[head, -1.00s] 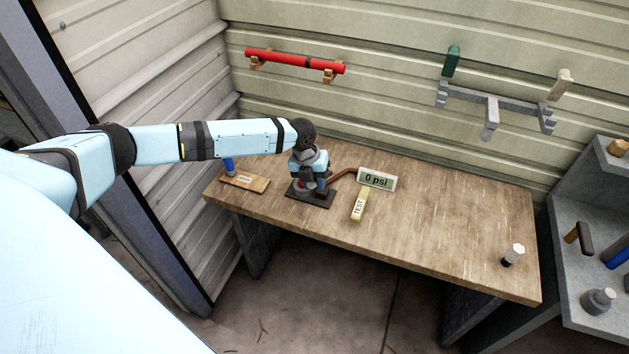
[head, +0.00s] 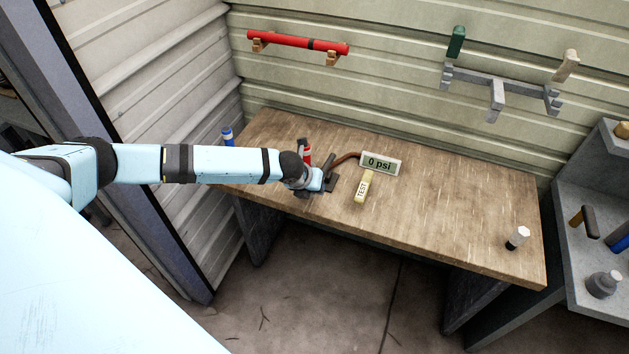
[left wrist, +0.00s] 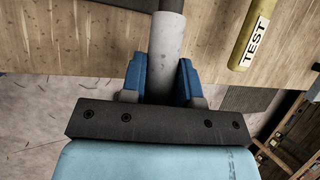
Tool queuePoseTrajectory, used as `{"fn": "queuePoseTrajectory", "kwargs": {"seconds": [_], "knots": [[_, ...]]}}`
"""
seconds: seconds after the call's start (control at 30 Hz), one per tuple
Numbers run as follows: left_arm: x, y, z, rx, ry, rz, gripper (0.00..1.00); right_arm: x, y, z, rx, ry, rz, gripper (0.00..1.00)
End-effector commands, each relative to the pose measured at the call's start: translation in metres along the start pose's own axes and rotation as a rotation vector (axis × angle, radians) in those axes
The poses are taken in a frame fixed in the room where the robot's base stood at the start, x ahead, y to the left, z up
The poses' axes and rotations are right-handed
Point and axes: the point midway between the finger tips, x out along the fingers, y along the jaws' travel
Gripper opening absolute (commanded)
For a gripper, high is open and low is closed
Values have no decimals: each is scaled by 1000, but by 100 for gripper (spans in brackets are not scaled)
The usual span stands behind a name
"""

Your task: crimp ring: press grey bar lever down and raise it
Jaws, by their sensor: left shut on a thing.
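The grey bar lever (left wrist: 172,38) runs up the middle of the left wrist view, with a darker end at the top. My left gripper (left wrist: 163,78) is shut on it, one blue finger on each side. In the head view my left gripper (head: 327,181) is low at the front left of the workbench, and my wrist hides most of the lever. A red part (head: 307,156) of the device shows just behind my wrist. The dark base plate (head: 331,188) is partly covered. I cannot make out a crimp ring. My right gripper is out of view.
A display (head: 380,164) reading "0 psi" joins the device by a brown hose (head: 345,158). A yellow TEST block (head: 363,187) lies beside it. A white-and-black piece (head: 518,238) stands at the right end of the workbench (head: 440,205). The middle right is clear.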

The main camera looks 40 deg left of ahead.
Motion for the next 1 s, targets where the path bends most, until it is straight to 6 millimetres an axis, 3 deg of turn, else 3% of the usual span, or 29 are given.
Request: {"fn": "queuePoseTrajectory", "kwargs": {"seconds": [0.7,0.73,0.8,1.0], "knots": [[12,4,-9,21,-82,-12,2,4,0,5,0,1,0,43],[12,4,-9,21,-82,-12,36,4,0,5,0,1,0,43],[12,4,-9,20,-82,-12,52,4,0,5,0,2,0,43],[11,4,-8,19,-84,-12,54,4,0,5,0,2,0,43]]}}
